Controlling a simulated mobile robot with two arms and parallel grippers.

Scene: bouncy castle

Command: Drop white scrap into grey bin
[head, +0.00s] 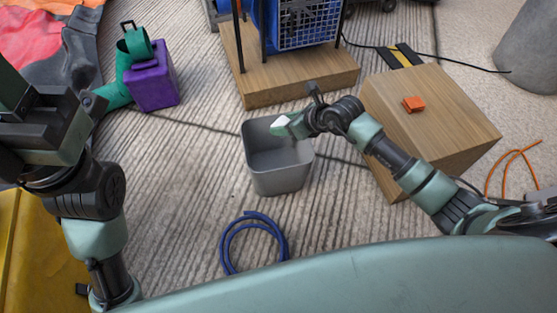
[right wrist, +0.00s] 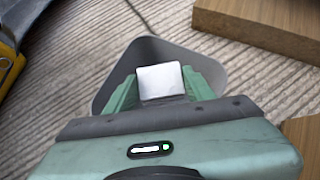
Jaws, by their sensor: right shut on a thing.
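The grey bin (head: 278,180) stands upright on the ribbed floor in the middle of the head view, and its rim shows in the right wrist view (right wrist: 104,92). The white scrap (head: 281,120) is a small flat piece, seen from above in the right wrist view (right wrist: 160,81). My right gripper (head: 285,124) is shut on the white scrap and holds it over the bin's opening, towards its far right side. In the right wrist view the green fingers (right wrist: 163,84) are on both sides of the scrap. My left arm is at the left; its fingertips cannot be made out.
A wooden block (head: 440,125) with an orange piece (head: 413,104) stands right of the bin. A wooden platform (head: 300,78) bears a blue blower (head: 300,25) behind it. A blue hose coil (head: 252,228) lies in front. A purple box (head: 152,86) stands back left.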

